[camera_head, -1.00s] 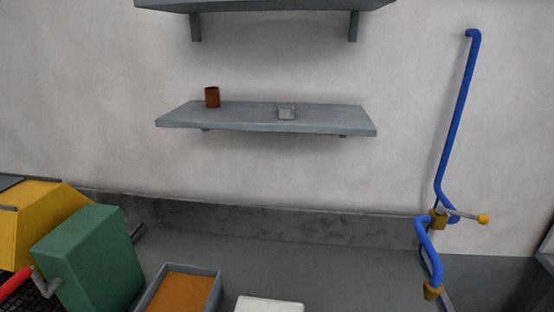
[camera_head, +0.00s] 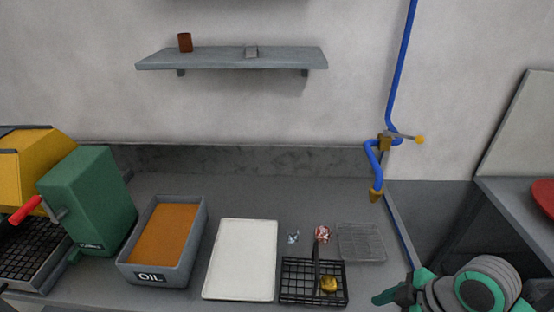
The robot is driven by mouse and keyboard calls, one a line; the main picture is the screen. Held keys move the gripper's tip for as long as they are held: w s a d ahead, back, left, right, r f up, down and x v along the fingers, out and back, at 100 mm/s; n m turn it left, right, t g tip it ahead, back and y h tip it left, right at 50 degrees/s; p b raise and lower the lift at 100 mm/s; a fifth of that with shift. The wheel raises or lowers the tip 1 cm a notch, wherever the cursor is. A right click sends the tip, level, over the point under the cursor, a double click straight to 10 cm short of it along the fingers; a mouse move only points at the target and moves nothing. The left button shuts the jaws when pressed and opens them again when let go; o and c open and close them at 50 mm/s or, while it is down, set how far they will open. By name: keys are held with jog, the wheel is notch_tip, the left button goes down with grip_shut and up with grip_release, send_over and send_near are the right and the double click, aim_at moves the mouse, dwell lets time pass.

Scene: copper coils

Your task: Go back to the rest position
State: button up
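My gripper (camera_head: 388,296) shows at the bottom right, green and grey, at the right end of the counter. It is seen from behind and the side, and I cannot tell whether its fingers are open or shut. No held object shows.
An oil bin (camera_head: 128,262), a white tray (camera_head: 240,262), a wire rack (camera_head: 361,242), a green box machine (camera_head: 88,198) and a yellow machine (camera_head: 38,150) with a grill occupy the counter. A blue pipe with tap (camera_head: 401,75) runs down the wall. A red round thing (camera_head: 545,193) is far right.

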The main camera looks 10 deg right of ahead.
jog(key=w+a+r+m+t+y, duration=0.1)
jog(key=w+a+r+m+t, duration=0.1)
jog(key=w+a+r+t, duration=0.4)
jog(key=w+a+r+m+t+y, duration=0.2)
jog(key=w+a+t, duration=0.1)
jog(key=w+a, duration=0.6)
jog(key=w+a+r+m+t+y, duration=0.1)
jog(key=w+a+r+t, duration=0.5)
jog(key=w, duration=0.4)
jog(key=s+a+f+m+h, duration=0.45)
jog(key=s+f+m, duration=0.2)
jog(key=f, duration=0.45)
jog(key=s+a+f+m+h, duration=0.3)
jog(key=s+f+m+h, duration=0.2)
jog(key=s+f, duration=0.45)
jog(key=s+f+n+g+y, duration=0.1)
jog(key=s+f+n, duration=0.2)
jog(key=s, duration=0.8)
jog(key=s+f+n+g+y, duration=0.1)
jog(key=s+f+n+g, duration=0.1)
jog(key=s, duration=0.9)
jog(key=shift+s+d+f+n, duration=0.3)
jog(key=shift+d+f+n, duration=0.05)
jog(key=shift+f+n, duration=0.3)
